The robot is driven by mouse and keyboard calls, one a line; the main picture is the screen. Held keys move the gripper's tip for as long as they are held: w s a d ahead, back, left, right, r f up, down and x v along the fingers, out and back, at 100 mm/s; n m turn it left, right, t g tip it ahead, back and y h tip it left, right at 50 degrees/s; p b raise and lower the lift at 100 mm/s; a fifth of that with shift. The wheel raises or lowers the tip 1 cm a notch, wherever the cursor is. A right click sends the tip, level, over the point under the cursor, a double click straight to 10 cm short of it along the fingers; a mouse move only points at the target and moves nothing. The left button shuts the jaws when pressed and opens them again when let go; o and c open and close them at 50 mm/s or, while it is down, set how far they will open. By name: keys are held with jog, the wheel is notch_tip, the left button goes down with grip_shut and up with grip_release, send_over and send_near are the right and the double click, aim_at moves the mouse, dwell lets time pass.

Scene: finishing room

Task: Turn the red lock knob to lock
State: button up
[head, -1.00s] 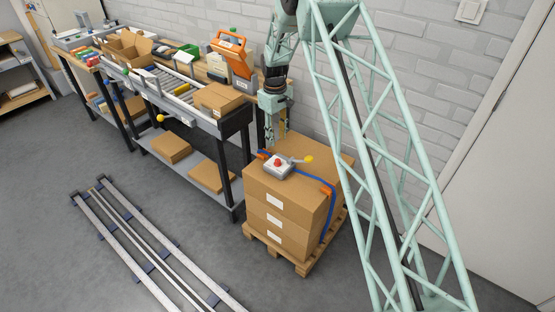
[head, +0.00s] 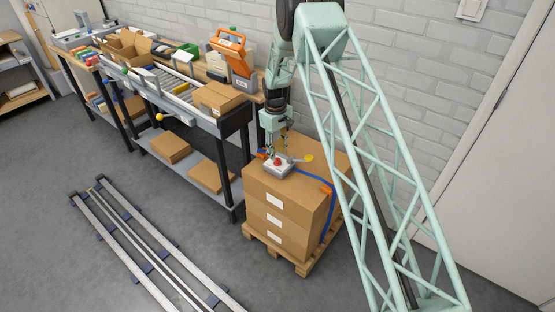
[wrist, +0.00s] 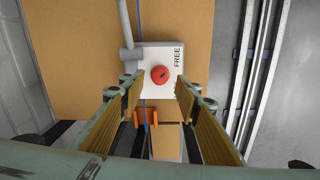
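The red lock knob (head: 278,161) sits on a pale box (head: 283,168) on top of the stacked cartons. In the wrist view the round knob (wrist: 160,74) has a small dark mark on its face, and the word FREE is printed on the plate to its right. My gripper (head: 277,154) points down over the box. In the wrist view my gripper (wrist: 158,90) is open, one finger on each side of the knob, with a clear gap to it. Whether the fingertips reach down to the knob's height, I cannot tell.
A grey lever with a yellow ball (head: 308,158) sticks out from the box. A blue strap (head: 312,179) with an orange piece runs over the cartons (head: 280,205) on a pallet. A roller conveyor bench (head: 215,120) stands left; a brick wall is behind.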

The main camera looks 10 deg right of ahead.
aim_at(277, 159)
jog(key=shift+d+f, duration=0.1)
jog(key=shift+f, duration=1.85)
jog(key=shift+c, duration=0.5)
jog(key=c, duration=0.7)
